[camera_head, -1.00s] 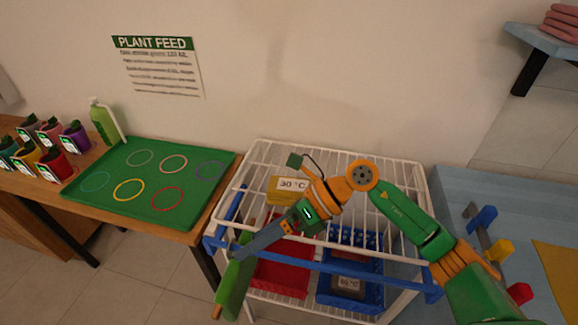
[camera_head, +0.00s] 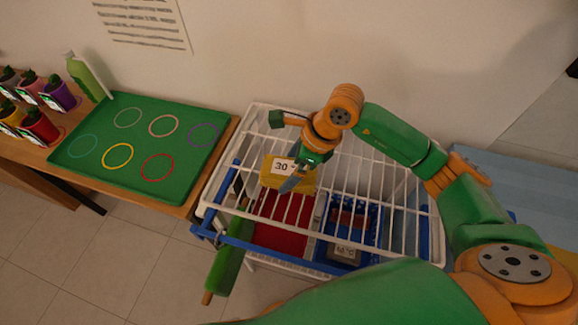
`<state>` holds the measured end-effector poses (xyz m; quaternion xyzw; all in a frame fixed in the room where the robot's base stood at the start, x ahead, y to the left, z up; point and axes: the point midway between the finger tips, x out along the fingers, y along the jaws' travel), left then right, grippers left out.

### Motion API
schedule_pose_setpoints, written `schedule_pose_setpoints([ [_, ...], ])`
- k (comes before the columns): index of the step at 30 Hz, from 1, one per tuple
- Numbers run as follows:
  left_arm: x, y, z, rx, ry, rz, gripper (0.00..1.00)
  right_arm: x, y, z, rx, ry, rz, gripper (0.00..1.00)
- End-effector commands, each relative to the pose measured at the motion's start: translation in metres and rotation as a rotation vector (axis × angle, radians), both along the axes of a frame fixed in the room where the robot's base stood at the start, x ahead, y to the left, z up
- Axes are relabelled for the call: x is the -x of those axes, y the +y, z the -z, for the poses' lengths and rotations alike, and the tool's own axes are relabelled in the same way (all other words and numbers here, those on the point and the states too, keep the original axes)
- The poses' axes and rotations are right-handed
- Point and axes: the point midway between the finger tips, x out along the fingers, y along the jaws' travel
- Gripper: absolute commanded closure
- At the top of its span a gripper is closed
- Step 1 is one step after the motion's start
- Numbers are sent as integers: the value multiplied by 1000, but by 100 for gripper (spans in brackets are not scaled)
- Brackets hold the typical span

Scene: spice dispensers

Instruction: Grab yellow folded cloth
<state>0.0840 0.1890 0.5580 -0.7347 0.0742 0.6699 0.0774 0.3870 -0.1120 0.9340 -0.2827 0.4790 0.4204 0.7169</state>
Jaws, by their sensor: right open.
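A yellow thing (camera_head: 302,177) is at the white wire rack, with a white label reading "30" on its front. I cannot tell whether it is the folded cloth or a bin. My right gripper (camera_head: 291,184) is open over the front of this yellow thing and hides part of it and its label. I cannot tell whether they touch. No other cloth shows clearly now. My left gripper is not in view.
The white wire rack (camera_head: 420,212) has bars around the gripper. A red bin (camera_head: 275,238) and a blue bin (camera_head: 371,246) are lower in it. A green-handled item (camera_head: 226,270) hangs at its left. A green tray (camera_head: 92,178) with coloured rings lies on the left table.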

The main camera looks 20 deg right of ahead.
Motion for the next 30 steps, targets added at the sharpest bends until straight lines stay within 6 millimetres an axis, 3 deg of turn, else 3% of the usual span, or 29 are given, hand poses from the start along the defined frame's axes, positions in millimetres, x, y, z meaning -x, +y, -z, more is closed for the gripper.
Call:
schedule_pose_setpoints([
  [8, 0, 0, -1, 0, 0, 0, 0, -2, 3, 9, -1, -1, -1, 0],
  [17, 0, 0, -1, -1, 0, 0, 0, -2, 3, 9, -1, 0, 0, 78],
  [26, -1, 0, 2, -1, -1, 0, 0, -2, 3, 6, -1, -2, -1, 81],
  [30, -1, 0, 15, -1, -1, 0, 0, -3, 3, -11, -1, -9, -1, 81],
])
